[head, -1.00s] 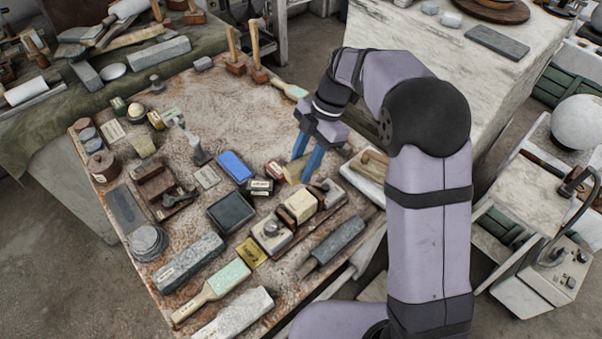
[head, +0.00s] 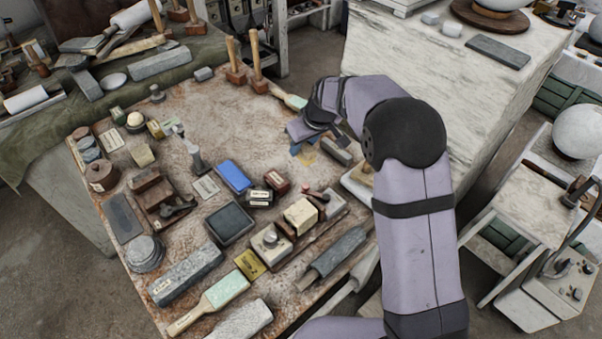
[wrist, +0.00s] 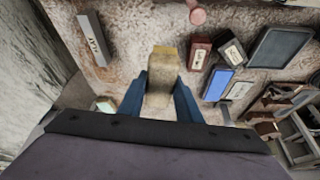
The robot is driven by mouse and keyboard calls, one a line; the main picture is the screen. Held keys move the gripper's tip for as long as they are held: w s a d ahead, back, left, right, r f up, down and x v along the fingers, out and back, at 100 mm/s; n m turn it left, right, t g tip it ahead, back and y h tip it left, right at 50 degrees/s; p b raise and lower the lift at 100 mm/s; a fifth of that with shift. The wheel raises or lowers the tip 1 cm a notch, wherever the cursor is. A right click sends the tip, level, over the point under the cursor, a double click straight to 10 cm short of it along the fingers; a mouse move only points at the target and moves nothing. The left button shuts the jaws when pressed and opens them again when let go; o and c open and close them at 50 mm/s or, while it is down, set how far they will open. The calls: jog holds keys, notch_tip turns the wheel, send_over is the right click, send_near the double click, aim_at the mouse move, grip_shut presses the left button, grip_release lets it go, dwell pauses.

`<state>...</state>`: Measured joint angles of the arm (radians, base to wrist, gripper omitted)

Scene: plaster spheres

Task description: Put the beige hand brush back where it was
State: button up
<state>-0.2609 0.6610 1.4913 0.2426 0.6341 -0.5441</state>
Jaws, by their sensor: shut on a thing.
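The beige hand brush (wrist: 162,72) is a small pale block between the blue fingers of my gripper (wrist: 160,98) in the wrist view. The fingers are shut on its sides, and its far end sticks out past the tips. In the head view, my gripper (head: 303,150) is over the far right part of the table, and only a bit of the brush (head: 308,158) shows below the wrist. I cannot tell whether the brush touches the tabletop.
A grey stone block (head: 336,151) lies just right of my gripper. A dark red box (head: 277,181), a blue box (head: 235,176) and a dark tray (head: 230,223) are nearer. Mallets (head: 256,75) stand farther back. Bare tabletop (head: 240,125) lies left of my gripper.

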jog(key=shift+w+a+f+m+t+h, duration=0.15)
jog(key=shift+w+m+h, duration=0.1)
jog(key=shift+w+m, duration=0.35)
jog(key=shift+w+a+r+m+t+h, duration=0.15)
jog(key=shift+w+m+h, duration=0.1)
jog(key=shift+w+m, duration=0.35)
jog(key=shift+s+f, duration=0.1)
jog(key=shift+f+p, duration=1.7)
jog(key=shift+f, duration=3.3)
jog(key=shift+f, duration=0.15)
jog(key=o, duration=0.9)
jog(key=shift+o, duration=0.2)
jog(key=shift+r, duration=0.25)
jog(key=shift+b+v, duration=1.7)
jog(key=shift+v, duration=4.25)
jog(key=shift+s+d, duration=0.1)
